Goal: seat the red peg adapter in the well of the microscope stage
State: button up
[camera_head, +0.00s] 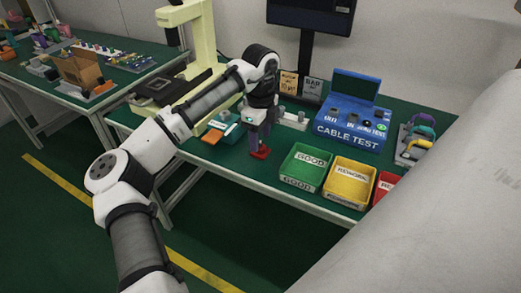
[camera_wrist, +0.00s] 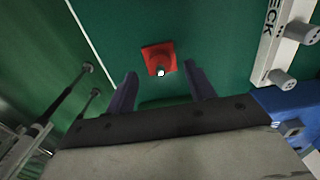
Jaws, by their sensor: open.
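The red peg adapter (camera_head: 261,152) lies on the green table near its front edge, left of the green bin. In the wrist view the red peg adapter (camera_wrist: 158,58) shows a squarish base with a pale spot at its lower side. My gripper (camera_head: 258,140) is over the adapter, pointing down. In the wrist view my gripper (camera_wrist: 164,82) is open, its two fingers apart, with the adapter just beyond and between the tips. The cream microscope (camera_head: 203,40) stands at the back left with its dark stage (camera_head: 160,88). My arm partly hides the stage, and I cannot make out the well.
A green GOOD bin (camera_head: 290,180), a yellow REWORK bin (camera_head: 338,195) and a red bin (camera_head: 380,190) line the front edge to the right. A blue CABLE TEST box (camera_head: 350,133) stands behind them. A teal holder with an orange piece (camera_head: 212,136) lies left of my gripper.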

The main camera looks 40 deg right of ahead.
aim_at(260, 147)
jog(key=shift+f, duration=1.4)
jog(key=c, duration=1.1)
